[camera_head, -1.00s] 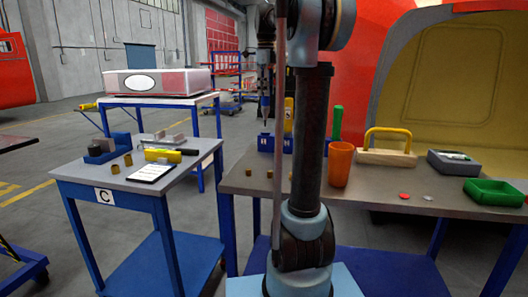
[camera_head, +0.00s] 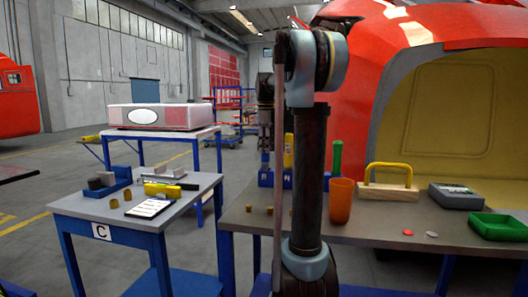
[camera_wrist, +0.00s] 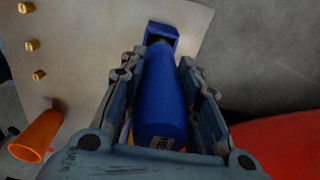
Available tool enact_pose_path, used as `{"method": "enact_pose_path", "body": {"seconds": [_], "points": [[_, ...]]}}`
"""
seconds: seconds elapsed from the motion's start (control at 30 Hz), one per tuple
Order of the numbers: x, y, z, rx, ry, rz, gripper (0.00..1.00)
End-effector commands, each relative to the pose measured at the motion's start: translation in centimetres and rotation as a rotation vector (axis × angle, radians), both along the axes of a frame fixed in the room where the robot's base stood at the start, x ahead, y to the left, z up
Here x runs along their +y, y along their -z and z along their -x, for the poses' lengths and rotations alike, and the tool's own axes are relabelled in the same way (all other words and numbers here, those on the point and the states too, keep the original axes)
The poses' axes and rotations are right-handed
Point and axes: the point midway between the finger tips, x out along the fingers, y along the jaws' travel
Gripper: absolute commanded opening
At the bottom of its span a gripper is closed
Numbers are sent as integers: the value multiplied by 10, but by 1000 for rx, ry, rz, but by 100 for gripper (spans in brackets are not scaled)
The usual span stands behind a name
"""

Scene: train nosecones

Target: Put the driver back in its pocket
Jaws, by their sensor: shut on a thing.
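The driver has a thick blue handle (camera_wrist: 160,100), seen close up in the wrist view. My gripper (camera_wrist: 163,64) is shut on it, one finger on each side. Beyond the handle is a blue holder (camera_wrist: 164,32) on the grey bench; the driver's far end lines up with it. The handle hides the driver's tip, so I cannot tell how deep it sits in a pocket. In the head view my gripper (camera_head: 266,140) is above the blue holder (camera_head: 266,179), partly behind my arm. A yellow handle (camera_head: 288,150) and a green handle (camera_head: 337,158) stand upright beside it.
An orange cup (camera_head: 341,202) stands close right of the holder. Several brass pieces (camera_head: 270,209) lie at the bench's left. A yellow-handled wooden block (camera_head: 388,188), grey box (camera_head: 455,197) and green tray (camera_head: 497,227) are further right. Table C (camera_head: 100,208) stands left.

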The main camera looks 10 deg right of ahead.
Motion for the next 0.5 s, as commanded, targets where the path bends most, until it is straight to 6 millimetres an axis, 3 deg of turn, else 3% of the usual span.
{"method": "enact_pose_path", "body": {"seconds": [0.13, 0.43, 0.47, 0.5], "points": [[0, 13, 0, 0, 0, 0, 3], [1, 14, 0, 0, -1, 0, 3], [1, 15, 0, 0, -1, 0, 32], [1, 15, 0, 0, -1, 0, 41]]}}
